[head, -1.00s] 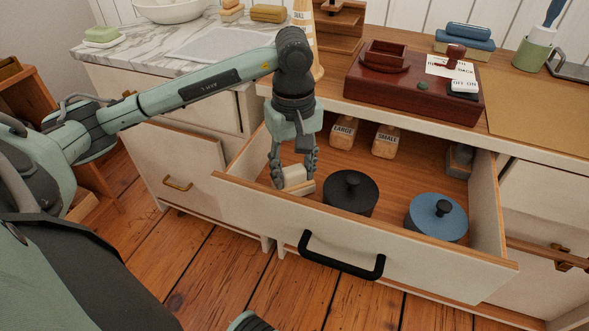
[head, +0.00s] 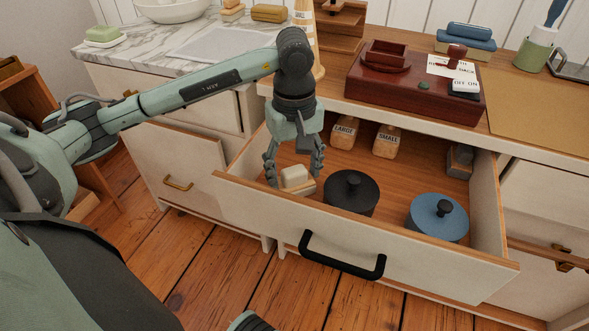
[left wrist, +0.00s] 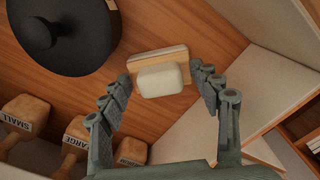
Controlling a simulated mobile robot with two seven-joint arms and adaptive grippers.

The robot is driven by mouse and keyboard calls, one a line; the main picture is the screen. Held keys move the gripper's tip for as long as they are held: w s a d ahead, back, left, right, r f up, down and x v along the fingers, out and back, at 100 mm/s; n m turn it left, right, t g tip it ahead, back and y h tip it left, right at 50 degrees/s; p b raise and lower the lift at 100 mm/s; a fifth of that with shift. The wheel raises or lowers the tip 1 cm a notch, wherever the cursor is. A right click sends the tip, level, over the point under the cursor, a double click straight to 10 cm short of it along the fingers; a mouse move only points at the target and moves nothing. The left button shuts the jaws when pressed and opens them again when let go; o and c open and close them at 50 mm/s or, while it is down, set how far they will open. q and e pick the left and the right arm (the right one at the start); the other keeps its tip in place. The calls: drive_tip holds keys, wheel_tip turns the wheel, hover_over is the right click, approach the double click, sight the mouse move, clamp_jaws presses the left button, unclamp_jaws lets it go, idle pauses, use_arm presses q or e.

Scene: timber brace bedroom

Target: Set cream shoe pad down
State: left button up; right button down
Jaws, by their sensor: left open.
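The cream shoe pad (head: 295,176) is a small pale block on a light wooden base, in the left part of the open drawer (head: 360,235). In the left wrist view the pad (left wrist: 160,80) lies between the fingertips, with gaps at both sides. It appears to rest on the drawer floor. My left gripper (head: 294,180) points down over it, open; its fingers (left wrist: 162,82) stand apart around the pad and hold nothing. My right gripper is not identifiable in these views.
A black lidded pot (head: 350,194) stands close right of the pad, and a blue lidded pot (head: 437,219) farther right. Stamps marked LARGE (head: 344,133) and SMALL (head: 386,141) stand at the drawer's back. The drawer's front wall is close to the gripper.

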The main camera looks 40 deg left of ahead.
sight(295, 170)
use_arm(q)
drive_tip(key=shift+w+r, duration=0.1)
drive_tip(key=shift+r, duration=0.55)
wheel_tip(295, 170, up, 7)
drive_tip(key=shift+r, duration=0.2)
wheel_tip(295, 170, up, 3)
drive_tip(key=shift+r+p, duration=0.2)
drive_tip(key=shift+p, duration=0.25)
use_arm(e)
wheel_tip(295, 170, down, 3)
drive_tip(key=shift+f, duration=0.1)
use_arm(q)
drive_tip(key=shift+c, duration=0.6)
